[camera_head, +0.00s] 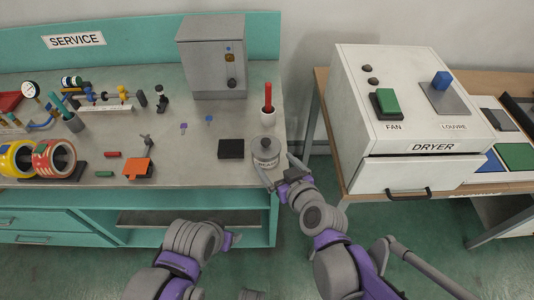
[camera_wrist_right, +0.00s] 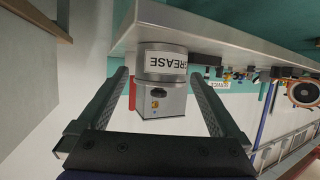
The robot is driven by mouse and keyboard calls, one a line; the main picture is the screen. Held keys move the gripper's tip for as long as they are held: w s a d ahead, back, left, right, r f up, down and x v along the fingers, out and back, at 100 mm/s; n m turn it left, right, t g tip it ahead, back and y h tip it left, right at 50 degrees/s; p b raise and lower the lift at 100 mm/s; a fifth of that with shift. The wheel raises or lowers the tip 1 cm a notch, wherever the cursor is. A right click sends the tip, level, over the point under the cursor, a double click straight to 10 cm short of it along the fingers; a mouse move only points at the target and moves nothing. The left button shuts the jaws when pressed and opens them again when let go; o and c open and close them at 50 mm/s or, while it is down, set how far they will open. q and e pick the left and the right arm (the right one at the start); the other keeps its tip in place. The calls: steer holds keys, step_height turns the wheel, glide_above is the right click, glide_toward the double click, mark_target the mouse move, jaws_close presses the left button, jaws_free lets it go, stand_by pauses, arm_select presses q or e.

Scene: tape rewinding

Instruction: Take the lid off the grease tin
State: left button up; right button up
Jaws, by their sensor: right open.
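The grease tin (camera_head: 266,158) is a small grey can with a pale label. It stands upright at the right front corner of the teal bench. In the right wrist view the tin (camera_wrist_right: 166,62) appears upside down, between and beyond the fingertips (camera_wrist_right: 160,76). I cannot tell if either finger touches it. My left arm is low in the head view; no left gripper fingers can be made out.
A red-handled thing (camera_head: 267,98) stands in a holder just behind the tin. A black block (camera_head: 231,149) lies to its left. A grey cabinet (camera_head: 212,60) stands at the back. The dryer (camera_head: 410,120) is on the table to the right, across a gap.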

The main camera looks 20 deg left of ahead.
mark_target(266, 142)
steer(key=shift+b+x, duration=0.45)
steer(key=shift+x, duration=3)
steer(key=shift+s+a+f, duration=0.1)
steer(key=shift+s+f, duration=0.05)
steer(key=c, duration=1.4)
step_height(266, 142, up, 10)
steer(key=shift+r+p, duration=0.1)
steer(key=shift+p, duration=1.1)
steer(key=shift+c, duration=0.2)
steer(key=o, duration=1.3)
steer(key=shift+c, duration=0.2)
jaws_close()
